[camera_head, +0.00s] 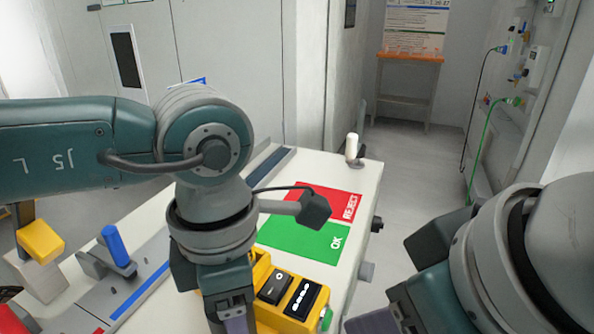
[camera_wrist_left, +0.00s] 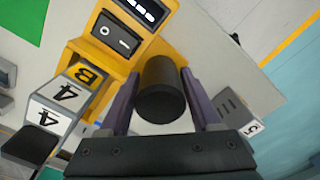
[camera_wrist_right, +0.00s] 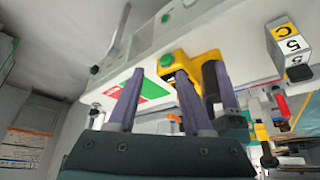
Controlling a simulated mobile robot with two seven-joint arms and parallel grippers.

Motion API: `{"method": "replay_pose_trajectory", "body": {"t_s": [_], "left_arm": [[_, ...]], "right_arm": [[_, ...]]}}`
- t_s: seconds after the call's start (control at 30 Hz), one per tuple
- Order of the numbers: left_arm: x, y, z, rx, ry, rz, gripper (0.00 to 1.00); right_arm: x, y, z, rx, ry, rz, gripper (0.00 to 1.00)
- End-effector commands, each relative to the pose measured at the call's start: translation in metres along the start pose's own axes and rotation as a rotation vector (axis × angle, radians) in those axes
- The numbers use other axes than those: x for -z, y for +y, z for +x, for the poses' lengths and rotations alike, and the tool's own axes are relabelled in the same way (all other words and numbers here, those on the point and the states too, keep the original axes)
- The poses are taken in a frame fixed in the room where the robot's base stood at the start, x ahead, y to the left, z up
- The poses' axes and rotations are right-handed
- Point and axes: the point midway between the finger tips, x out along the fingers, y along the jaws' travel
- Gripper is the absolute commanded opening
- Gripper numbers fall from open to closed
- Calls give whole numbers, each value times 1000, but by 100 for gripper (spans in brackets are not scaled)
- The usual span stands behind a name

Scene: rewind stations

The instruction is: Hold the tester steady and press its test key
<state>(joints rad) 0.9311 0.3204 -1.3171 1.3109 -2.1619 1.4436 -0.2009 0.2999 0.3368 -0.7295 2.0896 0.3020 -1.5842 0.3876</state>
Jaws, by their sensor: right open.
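The yellow tester (camera_head: 262,268) stands on the bench, with a black rocker switch (camera_head: 275,286) and a black display (camera_head: 303,298). A green round key (camera_wrist_right: 166,60) shows on its end in the right wrist view. My left gripper (camera_wrist_left: 160,75) has its purple fingers on either side of the tester's black handle (camera_wrist_left: 160,95) and looks closed on it. In the head view my left arm hides part of the tester. My right gripper (camera_wrist_right: 154,72) is open and empty, apart from the tester; in its view the green key lies between its fingers.
A red REJECT field (camera_head: 322,197) and a green OK field (camera_head: 300,240) lie behind the tester. A blue-handled part (camera_head: 115,246) and a yellow block (camera_head: 40,242) are at the left. A white knob (camera_head: 352,147) stands at the bench's far corner.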

Motion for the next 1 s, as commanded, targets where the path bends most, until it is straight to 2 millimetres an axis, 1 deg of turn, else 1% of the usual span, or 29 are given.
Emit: {"method": "replay_pose_trajectory", "body": {"t_s": [0.03,0.07,0.53,0.57,0.77,0.87,1.0], "left_arm": [[0,0,0,0,0,0,58],[0,0,0,0,0,0,54],[0,0,-1,1,0,0,1],[0,0,-1,1,0,0,0],[0,0,-1,0,-1,-1,0],[0,0,-1,0,-1,-1,0],[0,0,-1,0,-1,-1,0]], "right_arm": [[0,0,0,0,0,0,50],[0,0,0,0,0,0,50],[0,0,0,0,0,0,50],[0,0,0,0,0,0,50],[0,0,0,0,0,0,50],[0,0,0,0,0,0,41],[0,0,0,0,0,0,25]]}}
